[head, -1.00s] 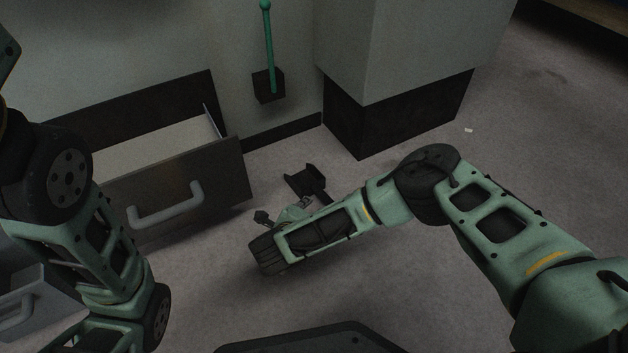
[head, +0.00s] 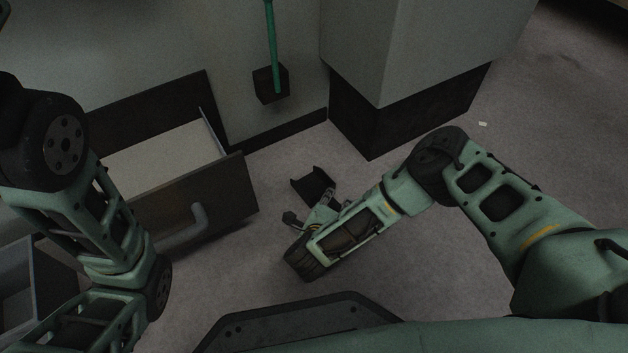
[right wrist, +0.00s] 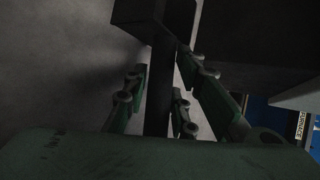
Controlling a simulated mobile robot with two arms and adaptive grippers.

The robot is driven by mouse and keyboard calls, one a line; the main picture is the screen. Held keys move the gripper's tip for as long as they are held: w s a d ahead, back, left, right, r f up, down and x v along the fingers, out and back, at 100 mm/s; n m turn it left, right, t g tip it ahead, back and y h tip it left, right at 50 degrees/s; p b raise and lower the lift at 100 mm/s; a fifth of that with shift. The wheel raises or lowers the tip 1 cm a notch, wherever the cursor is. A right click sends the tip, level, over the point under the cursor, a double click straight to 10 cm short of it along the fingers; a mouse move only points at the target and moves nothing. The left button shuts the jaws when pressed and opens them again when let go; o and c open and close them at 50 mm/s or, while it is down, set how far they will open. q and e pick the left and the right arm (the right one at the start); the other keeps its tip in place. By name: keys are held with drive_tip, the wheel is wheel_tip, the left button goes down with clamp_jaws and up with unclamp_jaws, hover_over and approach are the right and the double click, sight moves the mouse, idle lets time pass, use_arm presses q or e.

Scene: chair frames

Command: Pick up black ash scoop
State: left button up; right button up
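My right gripper (head: 328,203) is low over the floor at the scoop's handle side. In the right wrist view, the scoop's handle (right wrist: 162,100) runs between the green fingers of the right gripper (right wrist: 160,98). The gripper hides most of the handle in the head view. My left gripper is out of view.
An open drawer (head: 200,200) with a bar handle juts out left of the scoop. A dark-based pillar (head: 400,115) stands behind to the right. A green-handled tool in a dark holder (head: 270,84) is by the wall.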

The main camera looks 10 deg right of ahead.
clamp_jaws()
drive_tip(key=shift+r, duration=0.15)
idle(0.6)
